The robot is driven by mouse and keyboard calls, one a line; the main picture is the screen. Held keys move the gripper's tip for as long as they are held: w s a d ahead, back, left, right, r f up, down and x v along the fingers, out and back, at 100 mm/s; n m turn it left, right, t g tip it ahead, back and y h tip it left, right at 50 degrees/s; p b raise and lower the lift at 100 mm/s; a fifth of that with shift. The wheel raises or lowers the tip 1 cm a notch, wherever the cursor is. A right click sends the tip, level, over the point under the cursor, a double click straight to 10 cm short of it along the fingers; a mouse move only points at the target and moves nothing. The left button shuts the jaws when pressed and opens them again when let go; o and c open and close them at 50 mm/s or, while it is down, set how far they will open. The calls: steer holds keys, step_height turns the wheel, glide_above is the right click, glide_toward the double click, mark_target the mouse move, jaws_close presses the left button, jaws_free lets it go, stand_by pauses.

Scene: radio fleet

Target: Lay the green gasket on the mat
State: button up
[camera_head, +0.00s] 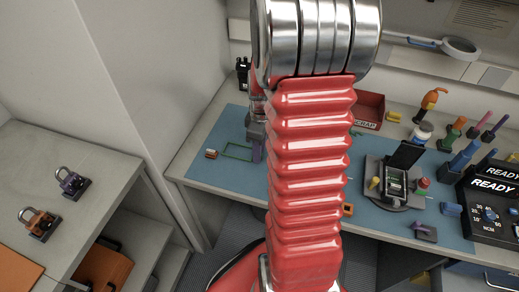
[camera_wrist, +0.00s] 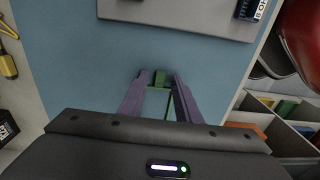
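The green gasket (camera_head: 237,152) is a thin rectangular outline at the left part of the blue mat (camera_head: 205,165). In the wrist view a green block and thin green edges of the gasket (camera_wrist: 159,78) show between my fingers. The rest of it is hidden behind the fingers and the gripper body. My gripper (camera_wrist: 158,80) has two purple fingers that stand apart, with narrow gaps beside the green block. In the head view a purple fingertip (camera_head: 256,152) is at the right end of the gasket. I cannot tell whether the gasket touches the mat.
A grey fixture with an open lid (camera_head: 398,180) stands on the mat at the right. A red scrap bin (camera_head: 369,110) is behind my arm. Bottles and tools line the back right. A small orange-brown piece (camera_head: 211,154) lies left of the gasket. Padlocks (camera_head: 71,182) sit on the left bench.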

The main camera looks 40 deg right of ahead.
step_height(320, 180, up, 13)
steer(key=shift+d, duration=0.25)
stand_by(0.3)
steer(key=shift+s, duration=0.1)
stand_by(0.5)
steer(key=s+a+r+m+t, duration=0.1)
steer(key=s+a+r+m, duration=0.1)
steer(key=a, duration=0.6)
steer(key=s+a+r+m+t, duration=0.2)
steer(key=s+a+r, duration=0.1)
steer(key=a, duration=0.5)
steer(key=s+a+r+m+t, duration=0.2)
steer(key=s+a+r, duration=0.1)
steer(key=a, duration=0.5)
steer(key=shift+s+a+r, duration=0.3)
steer(key=shift+a+r, duration=0.1)
steer(key=shift+r, duration=0.25)
